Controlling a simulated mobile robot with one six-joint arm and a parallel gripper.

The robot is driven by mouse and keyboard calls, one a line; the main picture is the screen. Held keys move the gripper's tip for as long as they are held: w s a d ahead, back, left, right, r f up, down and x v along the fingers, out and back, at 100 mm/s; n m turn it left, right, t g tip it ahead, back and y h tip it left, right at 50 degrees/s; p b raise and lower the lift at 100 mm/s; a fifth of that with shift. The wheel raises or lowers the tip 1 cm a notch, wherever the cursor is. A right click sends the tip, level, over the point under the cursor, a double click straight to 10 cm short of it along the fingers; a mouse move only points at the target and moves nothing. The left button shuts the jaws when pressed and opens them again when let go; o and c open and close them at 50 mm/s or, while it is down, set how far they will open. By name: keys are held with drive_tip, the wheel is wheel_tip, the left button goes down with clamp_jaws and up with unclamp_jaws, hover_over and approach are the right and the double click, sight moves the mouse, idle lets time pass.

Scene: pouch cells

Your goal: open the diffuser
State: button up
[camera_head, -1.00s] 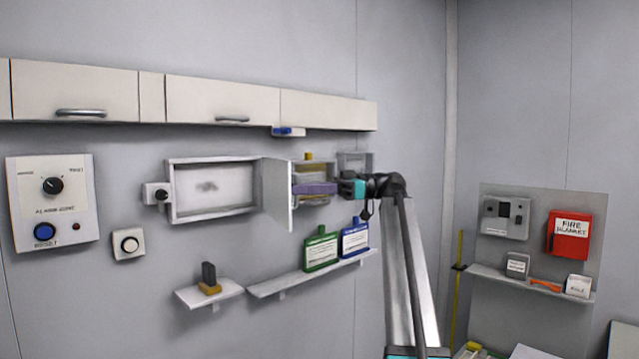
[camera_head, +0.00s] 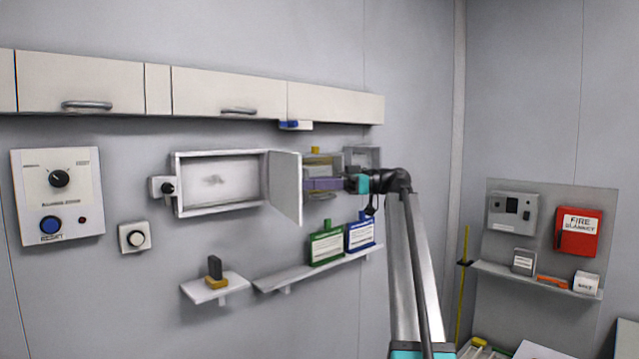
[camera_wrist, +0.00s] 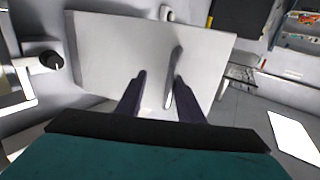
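No label names the diffuser; the thing at my gripper is a white wall box (camera_head: 225,207) with a hinged door (camera_head: 286,188). The door stands swung out from the wall on the right side of the box, and the inside looks empty apart from a small grey mark. My gripper (camera_head: 309,184) is at the right of the door, with its purple fingers pointing left at it. In the wrist view the door is a pale panel (camera_wrist: 110,55) with a bar handle (camera_wrist: 170,70). My gripper's fingers (camera_wrist: 160,77) are apart, the handle close to the right one; contact is unclear.
A round black knob (camera_head: 168,188) sits left of the box. White cabinets (camera_head: 230,92) run above. A shelf (camera_head: 290,277) below holds a green bottle (camera_head: 326,245) and a blue bottle (camera_head: 360,234). A small shelf (camera_head: 215,290) is to the left.

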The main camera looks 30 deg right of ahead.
drive_tip(key=shift+w, duration=0.1)
drive_tip(key=p+v, duration=0.7)
drive_tip(key=v, duration=0.6)
drive_tip(key=shift+s+d, duration=0.25)
drive_tip(key=shift+d, duration=0.1)
idle(0.4)
